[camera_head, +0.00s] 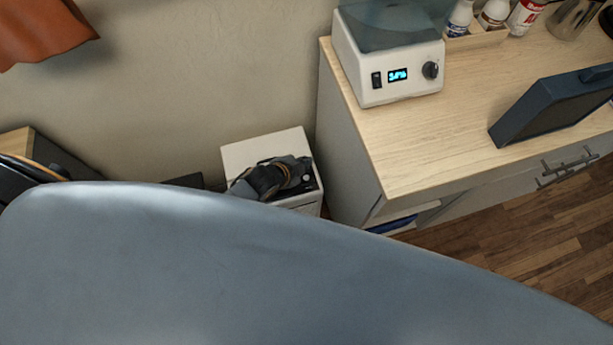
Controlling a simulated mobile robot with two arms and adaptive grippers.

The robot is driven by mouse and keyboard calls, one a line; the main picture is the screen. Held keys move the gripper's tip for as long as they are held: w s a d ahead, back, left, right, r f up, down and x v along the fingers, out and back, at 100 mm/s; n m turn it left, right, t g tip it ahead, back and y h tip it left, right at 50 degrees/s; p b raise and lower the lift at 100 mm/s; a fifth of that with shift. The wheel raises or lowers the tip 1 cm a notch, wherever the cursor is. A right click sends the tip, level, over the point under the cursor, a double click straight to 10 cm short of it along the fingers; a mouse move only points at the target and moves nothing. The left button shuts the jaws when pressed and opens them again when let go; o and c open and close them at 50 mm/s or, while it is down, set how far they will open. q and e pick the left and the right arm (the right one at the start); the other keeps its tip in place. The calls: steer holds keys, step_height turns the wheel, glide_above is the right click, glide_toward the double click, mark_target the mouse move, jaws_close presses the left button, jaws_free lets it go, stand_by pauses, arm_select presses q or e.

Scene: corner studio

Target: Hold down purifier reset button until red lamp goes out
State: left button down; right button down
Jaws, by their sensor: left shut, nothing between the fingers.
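The purifier appears to be the white box (262,149) on the floor between the wall and the wooden-topped cabinet. My left gripper (304,167) is over the dark panel on its top right, shut and empty. I cannot tell whether its fingertips touch the panel. A small pale round spot (306,177) shows beside the fingertips; I cannot tell if it is the reset button. No red lamp can be made out; the gripper covers part of the panel. My right gripper is not in view.
The cabinet (408,160) stands close to the right of the purifier. On it are a white device (405,92) with a blue display, several bottles in a tray (480,40) and a dark framed panel (550,105). The lower part of the view is blocked.

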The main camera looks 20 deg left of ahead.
arm_select(q)
steer(key=b, duration=0.7)
glide_above(305, 179)
step_height(305, 179, down, 7)
steer(key=shift+s+r, duration=0.15)
steer(key=shift+r, duration=0.05)
steer(key=shift+f+b, duration=0.35)
steer(key=shift+f, duration=0.55)
steer(key=shift+f, duration=0.4)
steer(key=shift+f+b, duration=0.35)
steer(key=shift+f, duration=0.05)
stand_by(1.6)
stand_by(0.7)
steer(key=shift+r+p, duration=0.85)
steer(key=shift+p, duration=0.1)
